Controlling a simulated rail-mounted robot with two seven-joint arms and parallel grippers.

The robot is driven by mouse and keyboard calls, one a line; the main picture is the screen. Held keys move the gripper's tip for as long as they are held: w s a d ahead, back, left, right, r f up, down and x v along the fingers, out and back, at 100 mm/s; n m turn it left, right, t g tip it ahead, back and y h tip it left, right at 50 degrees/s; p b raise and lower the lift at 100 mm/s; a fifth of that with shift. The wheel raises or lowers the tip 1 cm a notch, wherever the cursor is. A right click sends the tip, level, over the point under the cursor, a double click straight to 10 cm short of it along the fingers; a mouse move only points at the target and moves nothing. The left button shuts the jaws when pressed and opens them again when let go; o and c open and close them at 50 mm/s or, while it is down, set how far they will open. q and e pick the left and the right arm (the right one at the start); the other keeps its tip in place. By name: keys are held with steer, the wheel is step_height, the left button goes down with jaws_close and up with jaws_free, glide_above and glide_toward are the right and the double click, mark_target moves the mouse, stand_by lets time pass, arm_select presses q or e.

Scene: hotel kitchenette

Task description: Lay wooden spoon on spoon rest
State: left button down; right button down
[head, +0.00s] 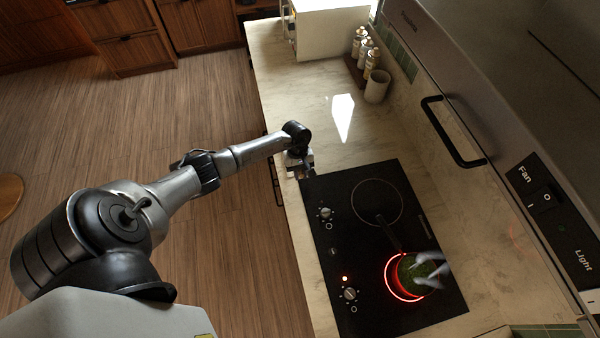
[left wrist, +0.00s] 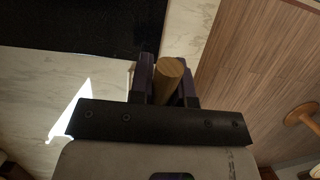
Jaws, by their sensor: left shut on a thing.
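My left gripper (head: 301,170) is over the counter's front edge, beside the near left corner of the black cooktop. In the left wrist view its two dark fingers (left wrist: 168,88) are shut on a round wooden handle (left wrist: 170,70), seen nearly end-on. This looks like the wooden spoon; its far end is hidden. I cannot make out the spoon in the head view. I cannot pick out the spoon rest in either view. My right gripper is not in view.
The black cooktop (head: 335,250) has a glowing red ring (head: 390,283) with something green on it. A dark handle lies near the ring. Bottles (head: 366,50) and a beige cup (head: 377,87) stand at the back. The pale counter (head: 300,105) is clear. A range hood overhangs the right.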

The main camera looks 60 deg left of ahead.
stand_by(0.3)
arm_select(q)
steer(key=c, duration=1)
jaws_free()
steer(key=b+v, duration=0.3)
steer(key=v, duration=1)
steer(key=shift+a+r, duration=0.15)
steer(key=shift+r, duration=0.15)
steer(key=shift+w, duration=0.15)
